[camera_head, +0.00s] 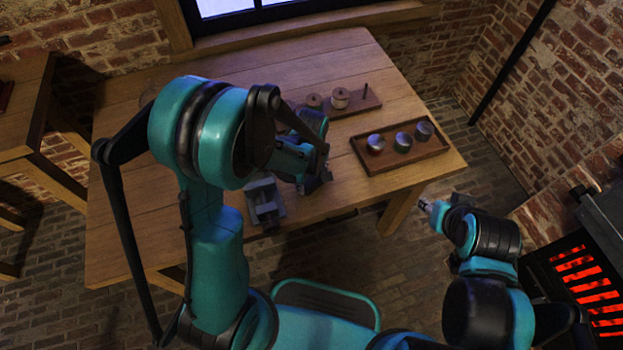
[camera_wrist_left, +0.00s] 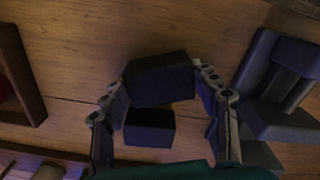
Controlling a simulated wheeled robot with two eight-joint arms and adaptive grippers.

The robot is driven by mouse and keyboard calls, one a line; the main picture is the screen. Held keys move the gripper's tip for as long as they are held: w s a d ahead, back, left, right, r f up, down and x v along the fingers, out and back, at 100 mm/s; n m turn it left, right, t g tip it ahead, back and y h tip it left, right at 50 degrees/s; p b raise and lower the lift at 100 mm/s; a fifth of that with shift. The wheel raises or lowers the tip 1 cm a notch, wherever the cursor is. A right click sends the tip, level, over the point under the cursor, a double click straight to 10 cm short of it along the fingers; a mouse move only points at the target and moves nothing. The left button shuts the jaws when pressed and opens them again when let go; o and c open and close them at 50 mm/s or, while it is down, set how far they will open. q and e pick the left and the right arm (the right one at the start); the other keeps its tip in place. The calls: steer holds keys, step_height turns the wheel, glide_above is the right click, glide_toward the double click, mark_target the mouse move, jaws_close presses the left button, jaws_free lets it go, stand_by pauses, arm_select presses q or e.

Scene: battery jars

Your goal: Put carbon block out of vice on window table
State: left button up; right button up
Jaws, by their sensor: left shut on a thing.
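My left gripper (camera_wrist_left: 163,84) is shut on a dark carbon block (camera_wrist_left: 160,79), with one finger on each side of it. A second dark block shape (camera_wrist_left: 150,128) shows below it in the left wrist view; I cannot tell what it rests on. The grey-blue vice (camera_wrist_left: 283,85) stands apart at the right of that view. In the head view the vice (camera_head: 265,201) is near the front edge of the window table (camera_head: 135,195), with my left gripper (camera_head: 318,176) to its right and the held block hard to make out. My right gripper (camera_head: 425,205) is beyond the table's right front corner.
A wooden tray (camera_head: 436,148) with three round metal-topped jars (camera_head: 402,142) is at the table's right. A board with wooden spools (camera_head: 340,98) and an upright peg (camera_head: 366,90) lies behind. The table's left part is clear. A glowing furnace (camera_head: 588,282) stands at far right.

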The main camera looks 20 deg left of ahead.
arm_select(q)
steer(key=o, duration=1.3)
steer(key=shift+f, duration=0.15)
step_height(320, 180, up, 11)
steer(key=p, duration=0.5)
step_height(320, 180, up, 8)
steer(key=m+t, duration=0.3)
steer(key=m, duration=0.1)
glide_above(312, 179)
steer(key=s+a, duration=0.2)
steer(key=s, duration=0.2)
steer(key=s+a+r+m+t, duration=0.3)
steer(key=s+r+m+t, duration=0.1)
steer(key=s+r+m, duration=0.1)
steer(key=shift+s+m, duration=0.55)
steer(key=shift+m, duration=0.65)
